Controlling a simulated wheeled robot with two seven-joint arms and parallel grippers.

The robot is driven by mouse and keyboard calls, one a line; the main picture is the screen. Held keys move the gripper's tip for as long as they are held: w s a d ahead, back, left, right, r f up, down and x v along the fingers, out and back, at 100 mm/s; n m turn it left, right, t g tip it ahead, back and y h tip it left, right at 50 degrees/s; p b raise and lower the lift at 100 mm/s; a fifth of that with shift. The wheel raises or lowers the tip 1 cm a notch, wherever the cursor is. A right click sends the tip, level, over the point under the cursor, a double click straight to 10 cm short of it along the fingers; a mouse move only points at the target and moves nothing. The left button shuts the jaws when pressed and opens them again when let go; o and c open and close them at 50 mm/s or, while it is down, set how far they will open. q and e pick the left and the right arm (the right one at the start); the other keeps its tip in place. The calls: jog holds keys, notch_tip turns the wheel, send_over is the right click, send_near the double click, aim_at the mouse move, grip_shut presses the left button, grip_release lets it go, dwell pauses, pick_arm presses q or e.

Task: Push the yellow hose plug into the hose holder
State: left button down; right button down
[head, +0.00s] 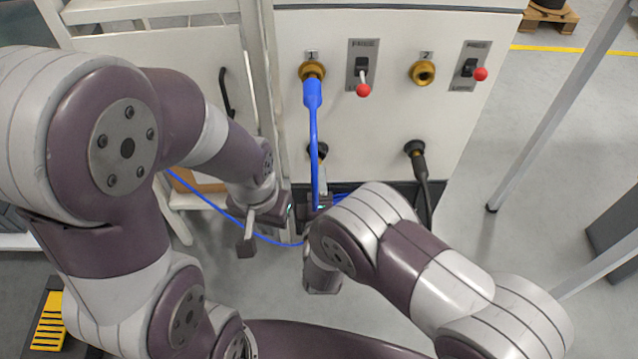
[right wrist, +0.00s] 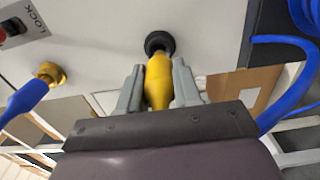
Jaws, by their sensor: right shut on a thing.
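The yellow hose plug (right wrist: 158,88) is between the fingers of my right gripper (right wrist: 159,86) in the right wrist view, and the gripper is shut on it. The plug's narrow end lines up with the black round hose holder (right wrist: 160,40). I cannot tell whether its tip is inside the holder or just in front of it. In the head view the holder (head: 317,148) is on the panel below port 1, and my right gripper (head: 321,186) is just below it, with the plug mostly hidden. My left gripper (head: 266,224) is lower left of the holder; its jaw state is unclear.
A blue hose plug (head: 312,92) is in brass port 1 (head: 312,70), its hose hanging close to the holder. Brass port 2 (head: 423,73) is empty. Red-tipped levers (head: 363,89) sit beside the ports. A black plug (head: 416,158) with cable is in the panel at right.

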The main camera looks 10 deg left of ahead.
jog(key=shift+b+x, duration=0.35)
jog(key=shift+x, duration=1)
jog(key=c, duration=0.7)
grip_release()
